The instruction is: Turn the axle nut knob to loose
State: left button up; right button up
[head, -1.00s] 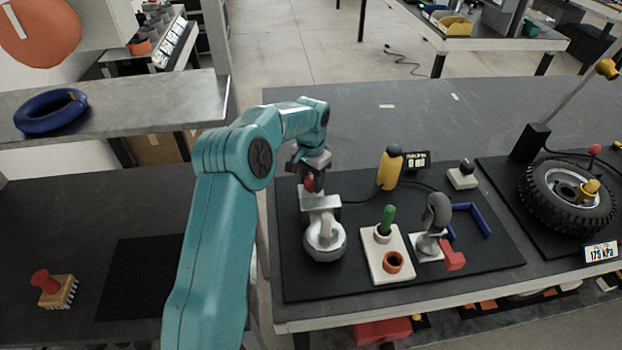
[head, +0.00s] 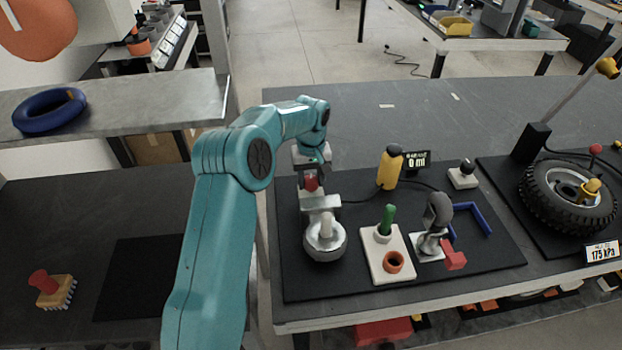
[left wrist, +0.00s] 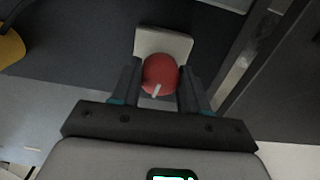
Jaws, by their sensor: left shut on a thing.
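The axle nut knob is a round red knob (head: 311,183) on a light bracket (head: 320,203) above a small silver-and-white wheel (head: 325,240), near the left end of the black mat. In the left wrist view the red knob (left wrist: 160,73) sits between the two dark fingers and shows a short white mark on its lower side. A pale square plate (left wrist: 163,42) is behind it. My left gripper (head: 311,178) is shut on the knob from the far side. My right gripper is not in view.
Right of the wheel stand a yellow bottle (head: 389,170), a white block (head: 375,265) with a green peg and orange ring, and a grey lever device (head: 436,222). A small display (head: 417,161) is behind. A large tyre (head: 567,195) is at right.

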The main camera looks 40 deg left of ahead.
aim_at(311, 179)
pick_arm(q)
jog(key=shift+w+a+r+n, duration=0.15)
jog(key=shift+r+n, duration=0.1)
jog(key=shift+n, duration=0.65)
jog(key=o, duration=1)
jog(key=shift+o, duration=0.2)
jog(key=shift+f, duration=0.1)
jog(key=shift+r, duration=0.4)
notch_tip(311, 179, up, 16)
jog(key=p, duration=0.1)
jog(key=shift+f+p, duration=0.15)
jog(key=shift+p, duration=0.25)
